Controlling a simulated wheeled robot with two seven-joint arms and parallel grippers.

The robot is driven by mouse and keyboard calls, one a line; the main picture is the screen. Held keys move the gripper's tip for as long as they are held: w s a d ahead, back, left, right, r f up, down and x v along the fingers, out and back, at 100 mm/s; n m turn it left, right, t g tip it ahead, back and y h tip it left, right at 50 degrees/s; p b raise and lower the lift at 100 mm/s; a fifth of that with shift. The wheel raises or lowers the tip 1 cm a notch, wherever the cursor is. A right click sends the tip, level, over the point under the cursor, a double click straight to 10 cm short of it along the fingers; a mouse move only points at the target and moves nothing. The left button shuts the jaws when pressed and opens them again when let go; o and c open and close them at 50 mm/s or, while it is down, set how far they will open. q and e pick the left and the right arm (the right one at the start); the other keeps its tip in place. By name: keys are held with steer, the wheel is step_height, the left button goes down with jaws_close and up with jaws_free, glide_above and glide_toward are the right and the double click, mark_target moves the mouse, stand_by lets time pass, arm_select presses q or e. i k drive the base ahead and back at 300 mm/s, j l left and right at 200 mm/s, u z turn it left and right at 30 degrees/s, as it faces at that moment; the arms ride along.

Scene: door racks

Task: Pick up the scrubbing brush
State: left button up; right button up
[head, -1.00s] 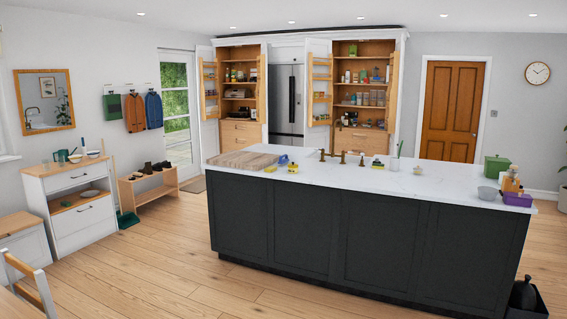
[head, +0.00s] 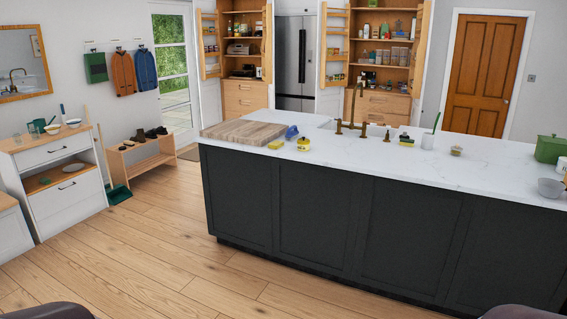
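A small blue object (head: 291,132), which looks like a scrubbing brush, lies on the white worktop of the island (head: 340,148), just right of the wooden board. It is too small to tell its exact shape. A yellow sponge (head: 276,144) and a round yellow tub (head: 303,144) lie in front of it. A white cup (head: 428,141) farther right holds a thin green-handled tool, whose head I cannot make out. Neither of my grippers is in view; only dark rounded parts, likely of my arms, show at the bottom corners.
The dark island front (head: 330,215) stands across the middle and right. A wooden board (head: 244,132) covers the worktop's left end. A brass tap (head: 354,110) rises at the sink behind. Wooden floor (head: 150,255) is clear ahead and left. A white cabinet (head: 58,185) stands at the left wall.

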mark_target(289, 133)
steer(key=i, duration=2.95)
